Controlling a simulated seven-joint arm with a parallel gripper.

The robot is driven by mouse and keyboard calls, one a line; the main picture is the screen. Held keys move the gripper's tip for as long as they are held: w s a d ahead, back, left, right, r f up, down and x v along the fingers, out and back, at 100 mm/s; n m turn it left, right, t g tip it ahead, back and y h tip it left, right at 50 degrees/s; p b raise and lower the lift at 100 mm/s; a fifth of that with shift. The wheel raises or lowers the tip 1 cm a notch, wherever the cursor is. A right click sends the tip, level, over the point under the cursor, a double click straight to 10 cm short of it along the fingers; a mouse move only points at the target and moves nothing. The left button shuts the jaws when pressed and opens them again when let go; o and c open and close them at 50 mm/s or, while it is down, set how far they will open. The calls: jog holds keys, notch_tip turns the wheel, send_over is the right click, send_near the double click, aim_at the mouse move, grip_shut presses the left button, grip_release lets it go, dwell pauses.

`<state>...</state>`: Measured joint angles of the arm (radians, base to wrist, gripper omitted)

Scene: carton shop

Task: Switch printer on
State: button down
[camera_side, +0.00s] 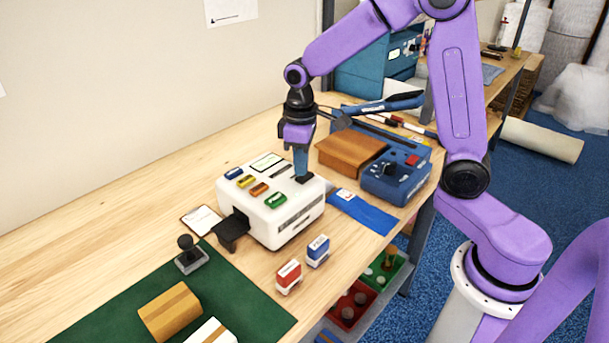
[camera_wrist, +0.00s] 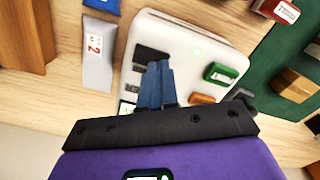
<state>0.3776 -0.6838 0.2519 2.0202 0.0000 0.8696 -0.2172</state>
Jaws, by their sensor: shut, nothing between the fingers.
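The white printer (camera_side: 270,218) sits on the wooden bench, with several coloured buttons, a small display and a black tray at its front left. My gripper (camera_side: 302,176) is shut and empty, pointing down at the printer's top near its right end. A black switch (camera_side: 306,180) lies at the fingertips; I cannot tell whether they touch it. In the wrist view the blue fingers (camera_wrist: 158,66) are together beside the black switch (camera_wrist: 150,54). The green button (camera_side: 276,199) is on the near edge.
A blue machine (camera_side: 398,180) and a brown block (camera_side: 350,153) stand right of the printer. The bench's left part is clear.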

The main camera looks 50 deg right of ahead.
aim_at(301, 178)
jog(key=shift+r, duration=2.75)
jog(key=s+f+n, duration=0.2)
jog(key=s+n, duration=0.4)
jog(key=s, duration=2)
jog(key=shift+s+a+f+n, duration=0.3)
jog(key=shift+s+f, duration=0.05)
jog(key=shift+f, duration=0.05)
